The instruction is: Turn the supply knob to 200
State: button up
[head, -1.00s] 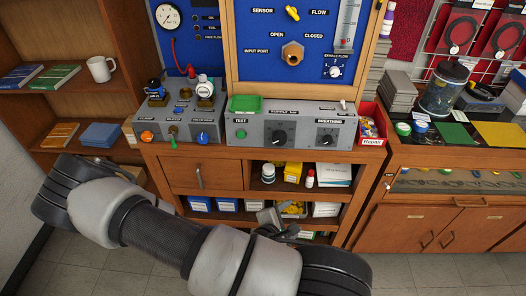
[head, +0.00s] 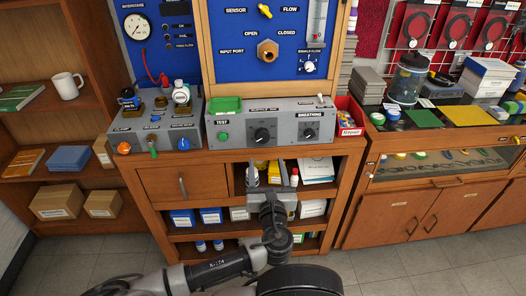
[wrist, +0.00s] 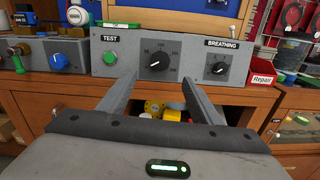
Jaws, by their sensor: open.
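The supply knob (head: 262,135) is a large round black dial in the middle of the grey control box (head: 230,134). In the wrist view the knob (wrist: 157,60) has pale scale marks around it; I cannot read its exact setting. My gripper (head: 268,168) is in front of the cabinet, below the knob, with its fingers pointing towards the bench. In the wrist view the gripper (wrist: 158,82) is open and empty, its two fingertips apart, just below the knob in the picture. The fingers do not appear to touch the knob.
The box also bears a green TEST button (wrist: 110,58) and a smaller BREATHING knob (wrist: 220,68). A green tray (head: 226,105) sits on its top. A second grey unit (head: 160,125) with small knobs stands left. A red Repair bin (head: 348,131) stands right. Shelves lie below.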

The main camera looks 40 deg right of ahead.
aim_at(263, 139)
jog(key=b+x, duration=0.8)
jog(key=x, duration=0.3)
jog(key=shift+w+d, duration=0.1)
jog(key=shift+w, duration=0.1)
jog(key=c, duration=1.1)
